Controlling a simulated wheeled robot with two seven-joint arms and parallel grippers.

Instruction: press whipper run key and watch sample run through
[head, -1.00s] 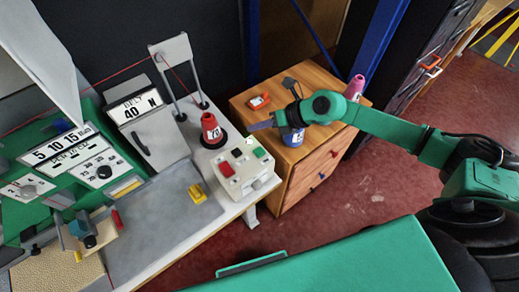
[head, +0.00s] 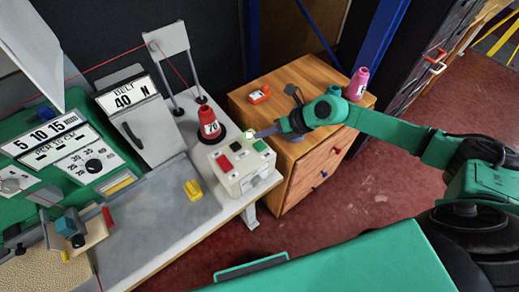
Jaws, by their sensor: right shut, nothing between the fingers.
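The control box (head: 243,181) stands at the right end of the machine table, with a red key (head: 224,163), a dark key (head: 236,147) and a green key (head: 261,145) on top. My right gripper (head: 252,134) is shut and empty, its tip close behind the green key. I cannot tell whether it touches the box. The green whipper machine (head: 70,125) is at the left, with dial panels. A tan sample (head: 40,272) lies at the lower left, near the machine's working head (head: 70,228). My left gripper is not in view.
A red thread cone (head: 208,121) stands just behind the control box, and a yellow block (head: 193,190) lies on the grey table top (head: 160,225). A wooden cabinet (head: 322,75) at the right bears a red device (head: 259,95) and a pink cone (head: 358,84).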

